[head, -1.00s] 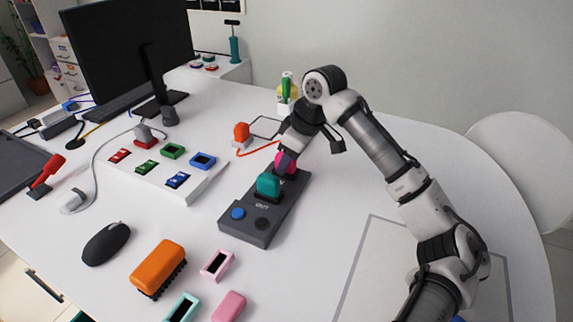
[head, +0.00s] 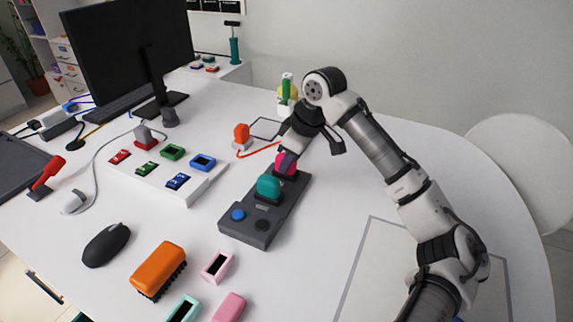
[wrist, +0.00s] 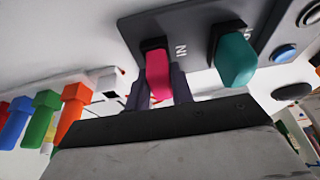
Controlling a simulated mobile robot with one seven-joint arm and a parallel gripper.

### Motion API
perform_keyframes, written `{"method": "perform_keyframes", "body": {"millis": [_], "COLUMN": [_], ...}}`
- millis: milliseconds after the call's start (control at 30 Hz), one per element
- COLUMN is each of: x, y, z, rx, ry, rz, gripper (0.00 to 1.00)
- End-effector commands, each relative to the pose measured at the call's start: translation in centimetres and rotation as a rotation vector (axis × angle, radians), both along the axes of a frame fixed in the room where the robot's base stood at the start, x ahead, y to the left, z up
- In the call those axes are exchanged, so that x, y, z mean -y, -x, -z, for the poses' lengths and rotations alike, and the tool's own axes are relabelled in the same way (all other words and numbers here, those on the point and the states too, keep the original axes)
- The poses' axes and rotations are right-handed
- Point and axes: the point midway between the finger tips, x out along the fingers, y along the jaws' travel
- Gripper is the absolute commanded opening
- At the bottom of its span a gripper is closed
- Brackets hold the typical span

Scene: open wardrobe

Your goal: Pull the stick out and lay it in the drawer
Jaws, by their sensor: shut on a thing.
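A pink stick (head: 286,164) stands upright in the slot marked IN at the far end of a dark grey dock (head: 243,226). It also shows in the wrist view (wrist: 158,76), its end at the dark slot. My gripper (head: 287,158) is shut on the pink stick from above, with dark fingers on both sides of it in the wrist view (wrist: 160,92). A teal stick (head: 268,186) stands in the OUT slot beside it. A dark handle (head: 42,288) shows below the table's left edge; no open drawer inside is visible.
A white tray (head: 200,193) with several coloured pieces lies left of the dock. A black mouse (head: 106,245), an orange brush (head: 158,270) and pink pieces lie in front. An orange plug (head: 241,134) stands behind.

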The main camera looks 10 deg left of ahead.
Motion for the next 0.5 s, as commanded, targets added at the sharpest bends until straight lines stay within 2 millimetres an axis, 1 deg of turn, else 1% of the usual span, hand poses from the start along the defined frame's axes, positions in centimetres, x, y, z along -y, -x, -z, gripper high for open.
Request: {"method": "perform_keyframes", "body": {"millis": [33,500], "x": [0.0,-0.02], "y": [-0.02,-0.03], "z": [-0.31,-0.9], "rx": [0.002,0.002], "ry": [-0.002,-0.002], "rz": [0.001,0.001], "gripper": [0.0,0.0]}}
